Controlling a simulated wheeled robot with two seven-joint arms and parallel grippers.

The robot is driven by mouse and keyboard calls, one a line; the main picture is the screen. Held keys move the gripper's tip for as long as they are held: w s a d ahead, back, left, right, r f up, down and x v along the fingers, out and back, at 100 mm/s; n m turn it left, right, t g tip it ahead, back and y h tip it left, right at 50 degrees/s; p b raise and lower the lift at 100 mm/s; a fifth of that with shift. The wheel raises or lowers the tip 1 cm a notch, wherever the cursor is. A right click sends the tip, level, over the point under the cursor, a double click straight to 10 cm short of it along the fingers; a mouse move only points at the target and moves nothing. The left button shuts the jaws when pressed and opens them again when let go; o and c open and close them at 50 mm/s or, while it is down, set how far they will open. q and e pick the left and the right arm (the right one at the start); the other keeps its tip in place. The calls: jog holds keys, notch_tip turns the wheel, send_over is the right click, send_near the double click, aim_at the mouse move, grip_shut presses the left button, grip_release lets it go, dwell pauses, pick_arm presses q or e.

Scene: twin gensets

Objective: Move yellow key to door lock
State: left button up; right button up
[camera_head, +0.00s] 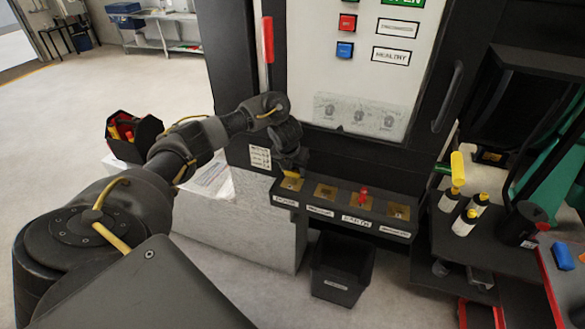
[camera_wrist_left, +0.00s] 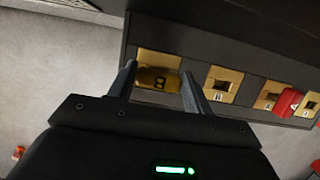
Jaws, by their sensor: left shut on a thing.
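My left gripper (camera_head: 291,168) is shut on the yellow key (camera_wrist_left: 158,79), which has a dark 8- or B-like mark. The gripper is at the leftmost brass plate of the black key-lock panel (camera_head: 327,203). In the left wrist view, my left gripper (camera_wrist_left: 157,88) has one finger on each side of the key, over that plate. I cannot tell whether the key is inserted or just in front. In the head view the key is a small yellow patch under the gripper. I cannot read which label is the door lock. My right gripper is out of view.
A red key (camera_head: 364,197) stands in the third lock, marked A in the wrist view. A black bin (camera_head: 340,272) is below the panel. A white control panel (camera_head: 364,60) rises behind. Yellow-capped white cylinders (camera_head: 465,221) stand at right. Open floor lies left.

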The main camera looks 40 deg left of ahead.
aim_at(293, 169)
pick_arm(q)
jog(key=shift+f+b, duration=0.7)
jog(key=shift+f, duration=0.3)
jog(key=o, duration=1.2)
jog(key=shift+o, duration=0.2)
notch_tip(293, 169, up, 3)
jog(key=shift+f+p, duration=0.2)
jog(key=shift+p, duration=1)
notch_tip(293, 169, up, 3)
jog(key=shift+r, duration=0.95)
